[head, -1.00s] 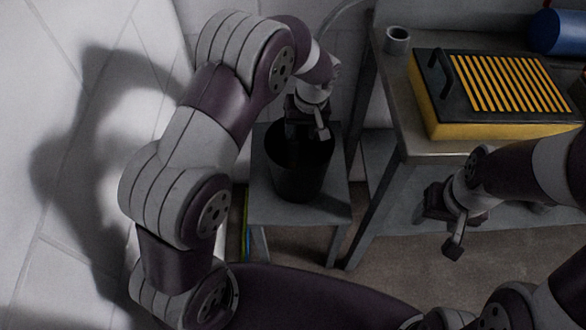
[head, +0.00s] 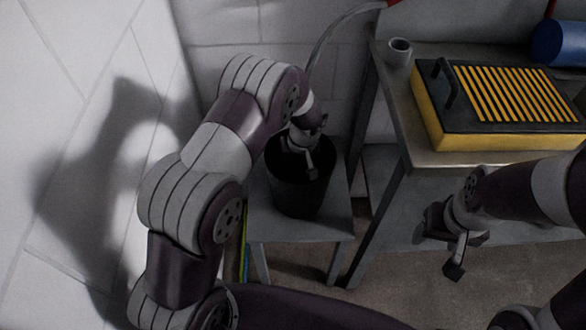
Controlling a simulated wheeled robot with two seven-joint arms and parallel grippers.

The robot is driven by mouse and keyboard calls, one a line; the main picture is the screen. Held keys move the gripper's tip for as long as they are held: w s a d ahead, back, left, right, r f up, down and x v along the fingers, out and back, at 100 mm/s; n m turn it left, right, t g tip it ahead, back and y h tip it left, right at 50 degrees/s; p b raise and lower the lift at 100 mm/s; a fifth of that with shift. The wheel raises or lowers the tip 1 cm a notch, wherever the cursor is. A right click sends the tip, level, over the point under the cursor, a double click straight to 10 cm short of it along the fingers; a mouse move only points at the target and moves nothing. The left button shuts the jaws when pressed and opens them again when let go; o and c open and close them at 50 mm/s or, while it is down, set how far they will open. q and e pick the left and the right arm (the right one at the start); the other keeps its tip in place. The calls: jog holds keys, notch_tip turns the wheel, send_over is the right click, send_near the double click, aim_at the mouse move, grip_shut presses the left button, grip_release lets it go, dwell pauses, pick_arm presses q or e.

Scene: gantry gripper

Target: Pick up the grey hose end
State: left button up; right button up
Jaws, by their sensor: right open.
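A grey hose (head: 325,42) arches down from the upper right along the wall and passes behind my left arm. Its end is hidden, so I cannot tell where it lies. My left gripper (head: 311,168) points down into the mouth of a dark bucket (head: 298,198). One finger shows clearly; the other is hidden, and I see nothing between them. My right gripper (head: 445,243) is open and empty, in front of the workbench and away from the hose.
The bucket stands on a small grey stool (head: 338,215). The workbench (head: 400,130) on the right holds a grey cup (head: 399,52), a yellow-and-black slatted box (head: 500,100) and a blue cylinder (head: 560,40). A tiled wall is close on the left.

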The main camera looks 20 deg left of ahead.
aim_at(294, 166)
pick_arm(q)
grip_shut()
jog(key=shift+r, duration=0.3)
notch_tip(294, 166, up, 21)
jog(key=p, duration=0.7)
jog(key=shift+f, duration=0.15)
